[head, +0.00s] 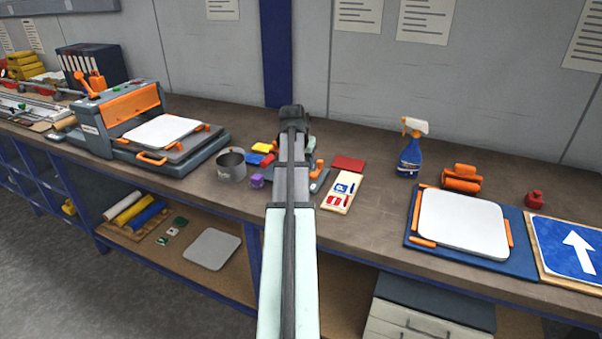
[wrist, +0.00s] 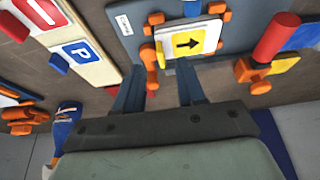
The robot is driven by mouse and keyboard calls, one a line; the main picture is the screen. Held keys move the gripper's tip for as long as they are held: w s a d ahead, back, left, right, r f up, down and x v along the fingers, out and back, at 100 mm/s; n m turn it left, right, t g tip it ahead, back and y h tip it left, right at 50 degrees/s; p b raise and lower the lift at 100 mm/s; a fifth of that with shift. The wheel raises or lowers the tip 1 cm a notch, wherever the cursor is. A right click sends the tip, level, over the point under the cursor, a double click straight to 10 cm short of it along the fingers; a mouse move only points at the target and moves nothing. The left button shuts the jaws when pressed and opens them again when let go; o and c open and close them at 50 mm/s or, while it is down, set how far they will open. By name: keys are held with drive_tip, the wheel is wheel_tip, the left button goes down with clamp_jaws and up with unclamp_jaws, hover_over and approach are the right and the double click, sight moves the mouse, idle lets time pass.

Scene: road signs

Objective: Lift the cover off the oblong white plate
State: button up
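In the wrist view a small white plate (wrist: 214,30) bears a yellow square with a black arrow. It lies on a grey labelled board (wrist: 128,22), with orange clips and knobs around it. A narrow yellow tab (wrist: 160,54) sticks out at its near left side. I cannot tell which piece is the cover. My gripper (wrist: 162,72) is open and empty, its fingers apart close to the board's near edge and the tab. In the head view my arm hides most of this board and my gripper.
A cream board with small blue and red signs (head: 341,192) lies to the right of my arm, with a spray bottle (head: 411,147) beyond. A grey cup (head: 231,167) stands at left. A red-handled tool (wrist: 274,38) shows in the wrist view.

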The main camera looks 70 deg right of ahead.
drive_tip(key=shift+d+x, duration=0.2)
drive_tip(key=shift+x, duration=2.05)
drive_tip(key=shift+c, duration=0.3)
clamp_jaws()
